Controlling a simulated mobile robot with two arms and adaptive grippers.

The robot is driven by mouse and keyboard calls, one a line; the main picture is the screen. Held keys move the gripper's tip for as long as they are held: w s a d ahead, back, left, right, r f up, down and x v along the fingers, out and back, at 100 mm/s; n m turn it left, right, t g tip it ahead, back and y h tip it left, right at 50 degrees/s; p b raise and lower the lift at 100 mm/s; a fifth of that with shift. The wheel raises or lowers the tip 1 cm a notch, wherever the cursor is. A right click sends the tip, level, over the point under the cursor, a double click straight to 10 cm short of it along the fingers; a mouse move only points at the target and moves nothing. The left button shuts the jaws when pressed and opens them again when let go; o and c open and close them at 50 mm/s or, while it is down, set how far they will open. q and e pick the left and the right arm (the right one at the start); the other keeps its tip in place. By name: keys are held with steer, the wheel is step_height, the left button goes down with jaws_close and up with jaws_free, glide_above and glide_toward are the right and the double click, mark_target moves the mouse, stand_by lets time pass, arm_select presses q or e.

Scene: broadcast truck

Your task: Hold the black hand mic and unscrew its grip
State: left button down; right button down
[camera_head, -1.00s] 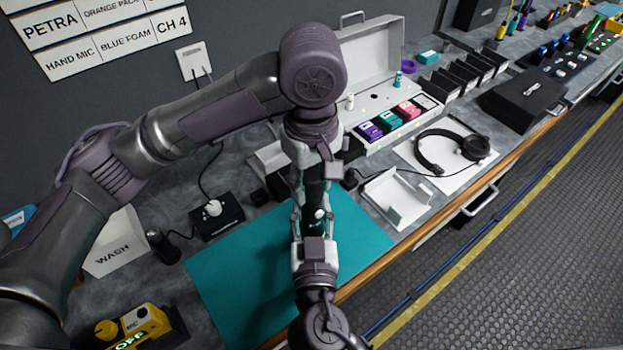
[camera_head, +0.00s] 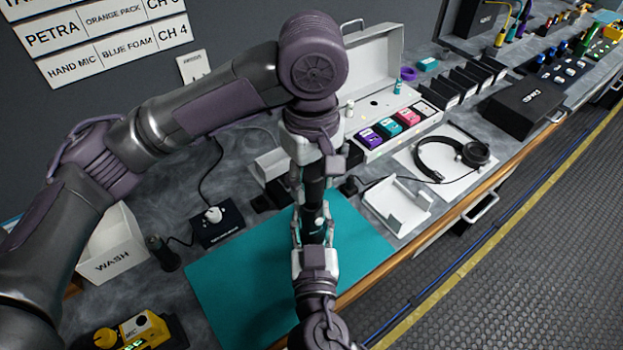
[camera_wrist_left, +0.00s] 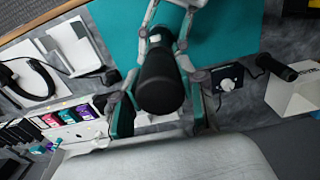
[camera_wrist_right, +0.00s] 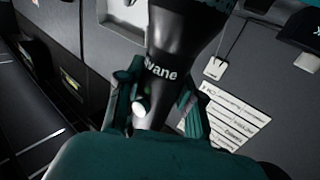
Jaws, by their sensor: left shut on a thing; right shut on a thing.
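The black hand mic (camera_head: 314,205) stands roughly upright between my two grippers, above the teal mat (camera_head: 240,285). My left gripper (camera_head: 312,186) reaches down from above and is shut on the mic's upper part. In the left wrist view the mic's dark round end (camera_wrist_left: 160,85) lies between its fingers. My right gripper (camera_head: 313,226) comes from below and is shut on the mic lower down. In the right wrist view the tapered dark body (camera_wrist_right: 165,60) shows white lettering and a white spot between teal fingers. The seam of the grip is not clear.
A white WASH box (camera_head: 112,262) and a black device with a white knob (camera_head: 213,222) stand left of the mat. A white tray (camera_head: 398,208), headphones (camera_head: 450,158) and an open case with coloured packs (camera_head: 385,150) lie right. The mat's surroundings are crowded.

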mark_target(312, 172)
arm_select(q)
steer(key=shift+r, duration=2)
arm_select(e)
jaws_free()
